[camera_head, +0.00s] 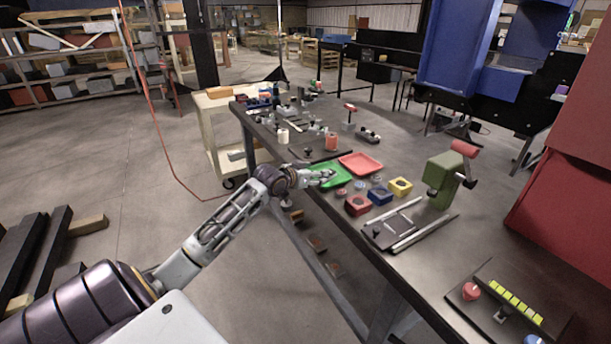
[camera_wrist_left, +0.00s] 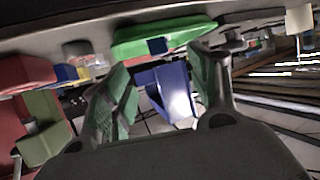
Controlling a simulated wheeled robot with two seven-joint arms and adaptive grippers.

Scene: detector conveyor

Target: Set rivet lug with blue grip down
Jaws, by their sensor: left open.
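My left gripper (camera_head: 326,176) reaches in from the left to the green tray (camera_head: 343,180) at the table's near edge. In the left wrist view, my left gripper (camera_wrist_left: 160,90) is open, with its two green-padded fingers spread and nothing held between them. The green tray (camera_wrist_left: 185,30) lies across the top of that view, beyond the fingertips. A small dark blue piece (camera_wrist_left: 157,46) shows at the tray's edge, in line with the gap. It may be the blue grip of the rivet lug; the rest of the lug is not visible. My right gripper is in neither view.
A red tray (camera_head: 361,164) lies beside the green one. Red (camera_head: 357,205), blue (camera_head: 380,195) and yellow (camera_head: 400,187) blocks stand to the right, near a green press (camera_head: 442,180) with a red handle. Small parts crowd the table's far end. A cart (camera_head: 222,130) stands beside the table.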

